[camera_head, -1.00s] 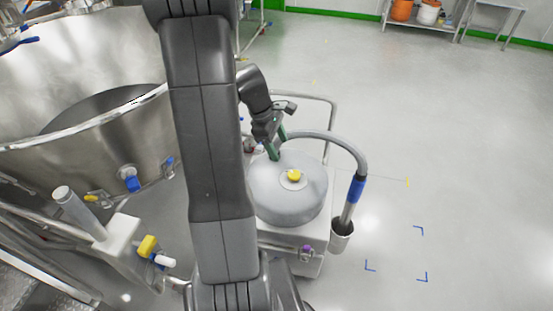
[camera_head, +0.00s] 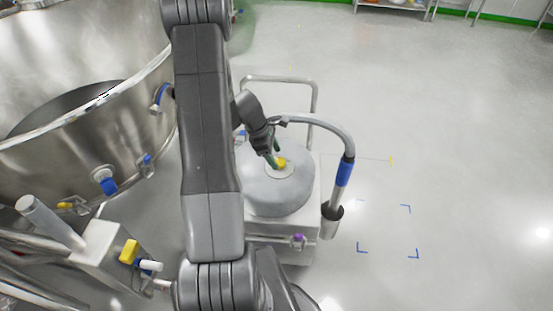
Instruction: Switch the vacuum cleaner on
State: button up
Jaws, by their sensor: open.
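The vacuum cleaner (camera_head: 262,200) is a grey dome on a white wheeled base, left of the picture's middle on the right side of my arm. A yellow knob (camera_head: 282,162) sits on a pale disc at the top of the dome. My gripper (camera_head: 275,160) has green fingers and is open, with its fingertips right at the knob's left side. I cannot tell whether they touch the knob or reach around it. A grey hose with a blue cuff (camera_head: 344,172) arcs from the back of the dome down into a metal holder (camera_head: 332,220) on the right.
A large steel vessel (camera_head: 130,130) with blue-handled fittings fills the left. A push handle (camera_head: 314,95) rises behind the vacuum. Blue corner marks (camera_head: 407,208) lie on clear floor to the right.

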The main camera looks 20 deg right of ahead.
jog(key=shift+x, duration=1.1)
jog(key=c, duration=1)
jog(key=shift+o, duration=0.2)
